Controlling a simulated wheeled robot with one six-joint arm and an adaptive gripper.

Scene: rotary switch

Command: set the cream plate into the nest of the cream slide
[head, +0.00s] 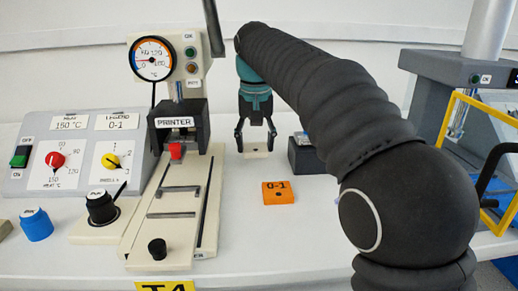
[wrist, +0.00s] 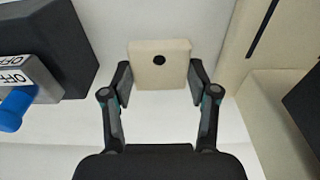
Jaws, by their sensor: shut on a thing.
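My gripper (head: 256,138) is shut on the cream plate (head: 256,154), holding it to the right of the printer. In the wrist view the cream plate (wrist: 160,66) is a square block with a dark hole, gripped between the two fingers (wrist: 160,88). The cream slide (head: 165,235) runs forward from under the printer in the head view, with dark brackets on its top and a black knob (head: 157,249) at its front end. No plate shows between the brackets. The held plate is apart from the slide.
An orange block marked 0-1 (head: 278,193) lies on the table right of the slide. The printer (head: 178,125) stands behind the slide. A dark box (head: 303,155) stands right of my gripper. A control panel (head: 75,155) and a blue knob (head: 36,224) are at left.

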